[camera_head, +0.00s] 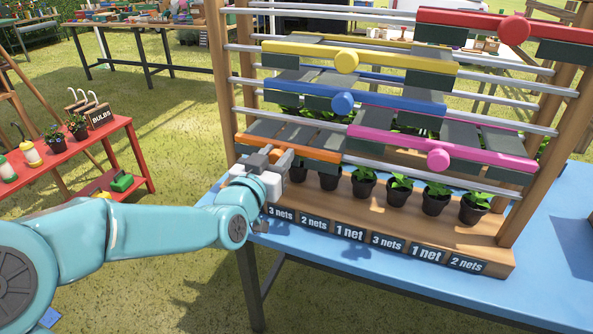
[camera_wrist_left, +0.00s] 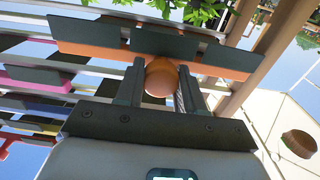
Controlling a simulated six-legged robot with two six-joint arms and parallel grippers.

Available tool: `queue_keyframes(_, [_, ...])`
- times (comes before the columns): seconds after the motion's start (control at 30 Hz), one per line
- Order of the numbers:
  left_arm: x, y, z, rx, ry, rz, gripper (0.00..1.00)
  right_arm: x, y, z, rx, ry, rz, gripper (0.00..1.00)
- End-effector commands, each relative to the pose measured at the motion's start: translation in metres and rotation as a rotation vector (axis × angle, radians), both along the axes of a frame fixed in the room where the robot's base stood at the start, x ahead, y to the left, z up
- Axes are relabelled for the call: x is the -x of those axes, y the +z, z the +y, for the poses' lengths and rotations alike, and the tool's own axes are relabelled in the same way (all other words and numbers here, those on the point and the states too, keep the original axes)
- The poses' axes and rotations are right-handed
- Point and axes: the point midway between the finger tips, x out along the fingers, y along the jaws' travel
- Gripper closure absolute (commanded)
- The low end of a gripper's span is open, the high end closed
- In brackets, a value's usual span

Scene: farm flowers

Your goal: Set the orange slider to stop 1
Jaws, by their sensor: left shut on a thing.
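The orange slider (camera_head: 318,153) is the lowest bar at the left end of the wooden rack, close to the left post. My left gripper (camera_head: 277,160) is at its front and shut on the slider's round orange knob. In the left wrist view the orange knob (camera_wrist_left: 161,78) sits between the two dark fingers (camera_wrist_left: 160,88), with the orange bar behind it. Labels (camera_head: 350,233) reading "3 nets", "2 nets" and "1 net" run along the rack's base. No stop numbers can be read. My right gripper is not seen.
The pink slider (camera_head: 480,162), blue slider (camera_head: 400,100), yellow slider (camera_head: 400,63) and red slider (camera_head: 470,18) sit on higher rails. Several potted plants (camera_head: 397,190) stand on the base below. The rack stands on a blue table (camera_head: 330,262). A red shelf (camera_head: 128,147) is at left.

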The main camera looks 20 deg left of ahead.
Motion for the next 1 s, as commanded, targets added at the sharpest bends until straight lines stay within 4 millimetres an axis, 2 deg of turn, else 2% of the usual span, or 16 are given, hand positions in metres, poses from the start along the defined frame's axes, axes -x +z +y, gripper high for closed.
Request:
queue_keyframes(0.43, [-0.001,0.005,0.008,0.002,0.007,-0.010,1.00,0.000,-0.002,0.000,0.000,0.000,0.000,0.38])
queue_keyframes(0.47, [-0.001,0.005,0.009,0.002,0.007,-0.011,0.59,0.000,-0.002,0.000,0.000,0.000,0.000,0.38])
queue_keyframes(0.5, [-0.001,0.005,0.009,0.002,0.007,-0.010,0.46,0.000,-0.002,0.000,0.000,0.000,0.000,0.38])
queue_keyframes(0.53, [-0.001,0.004,0.008,0.002,0.007,-0.010,0.38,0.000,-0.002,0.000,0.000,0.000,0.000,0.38])
queue_keyframes(0.87, [0.002,0.002,0.006,0.002,0.002,-0.005,0.38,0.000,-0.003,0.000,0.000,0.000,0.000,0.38])
queue_keyframes(1.0, [0.021,0.002,0.006,0.001,0.001,-0.005,0.38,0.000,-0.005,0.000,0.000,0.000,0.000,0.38])
